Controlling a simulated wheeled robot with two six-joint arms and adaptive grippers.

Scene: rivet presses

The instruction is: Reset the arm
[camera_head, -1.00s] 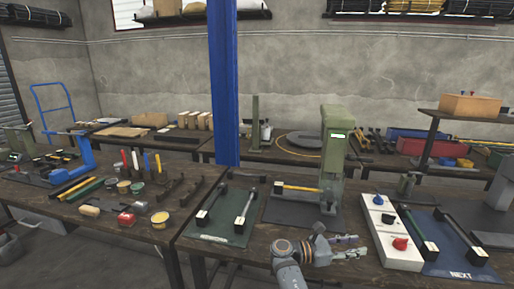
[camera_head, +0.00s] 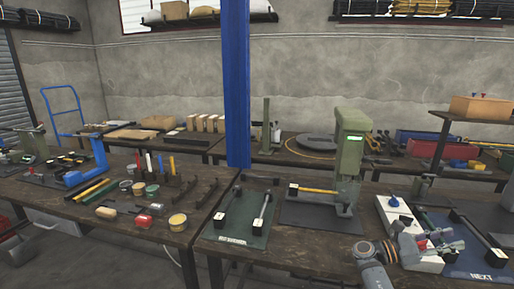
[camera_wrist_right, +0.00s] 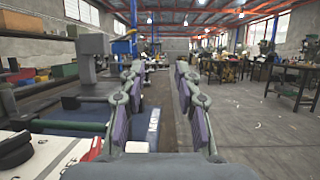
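My right gripper (camera_head: 446,243) comes in from the bottom of the head view, over the front part of the white control box (camera_head: 396,211). In the right wrist view its two fingers (camera_wrist_right: 158,85) stand apart with purple pads and nothing between them. The box has a blue knob (camera_head: 394,201) and a red one (camera_head: 422,244), partly hidden by the gripper. The green press (camera_head: 349,150) stands left of the box, with a yellow-handled rod (camera_head: 318,190) at its base. My left gripper is not in view.
A dark mat marked NEXT (camera_head: 466,270) lies right of the box. A blue post (camera_head: 236,100) rises behind. Open floor (camera_wrist_right: 240,130) shows at right in the wrist view.

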